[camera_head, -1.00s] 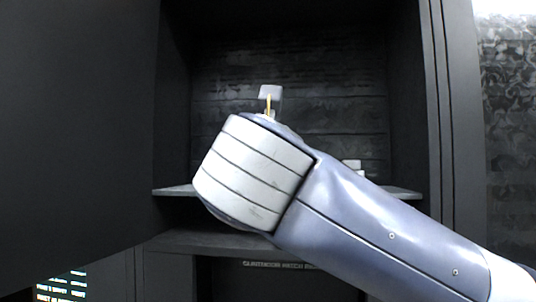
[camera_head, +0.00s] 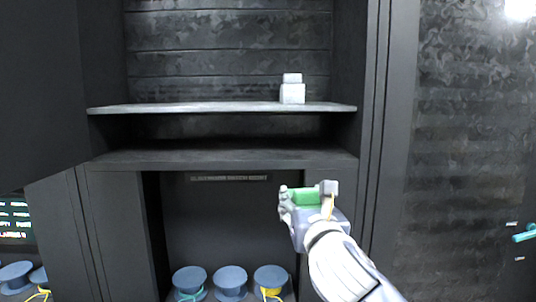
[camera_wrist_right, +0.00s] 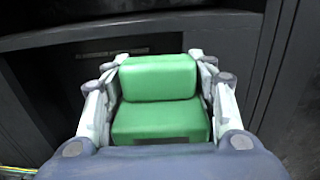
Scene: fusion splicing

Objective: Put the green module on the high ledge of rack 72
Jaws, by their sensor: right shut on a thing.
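The green module (camera_head: 306,196) is in my right gripper (camera_head: 308,192), in front of the rack and below its shelves. In the right wrist view the green module (camera_wrist_right: 160,98) is a two-step block, and the fingers of my right gripper (camera_wrist_right: 160,85) close on it from both sides. The high ledge (camera_head: 200,108) is a thin grey shelf across the open cabinet, above my gripper. A white block (camera_head: 292,90) stands on the ledge at its right. No rack number can be read. My left gripper is not in view.
A lower, darker shelf (camera_head: 210,160) lies under the ledge. Several blue spools (camera_head: 230,280) stand at the bottom. A dark open door (camera_head: 40,90) is at the left. A teal handle (camera_head: 525,233) is at the far right. Most of the ledge is clear.

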